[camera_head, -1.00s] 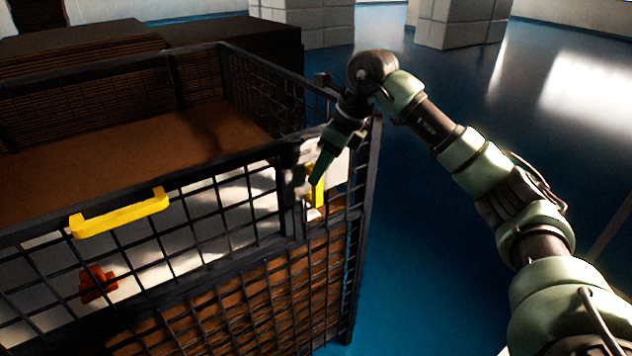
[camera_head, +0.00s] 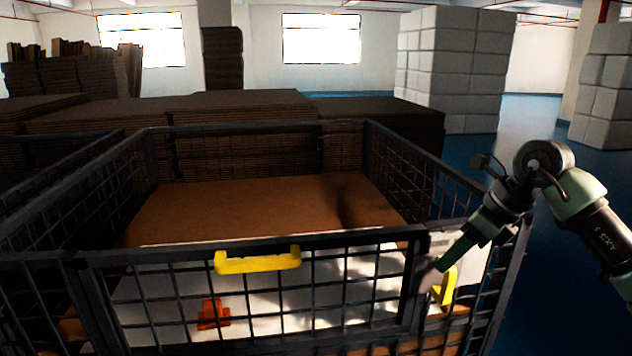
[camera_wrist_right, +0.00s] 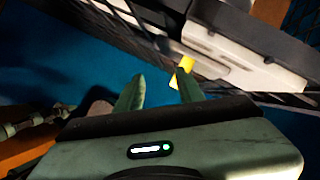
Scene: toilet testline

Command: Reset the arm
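My right arm comes in from the right in the head view, and its gripper (camera_head: 445,262) points down and left at the front right corner of a black wire-mesh cage (camera_head: 345,240). A yellow latch (camera_head: 446,287) is on that corner, close to the fingers. In the right wrist view the two green fingers (camera_wrist_right: 159,90) stand apart with nothing between them. The yellow latch (camera_wrist_right: 182,71) shows just beyond the right fingertip; I cannot tell whether they touch. My left gripper is in no view.
The cage front carries a yellow handle (camera_head: 258,261) and an orange-red piece (camera_head: 213,314) behind the mesh. Brown cardboard (camera_head: 260,207) lies inside. Stacked dark boards (camera_head: 240,110) and white block stacks (camera_head: 452,70) stand behind. Blue floor (camera_head: 545,215) is free at the right.

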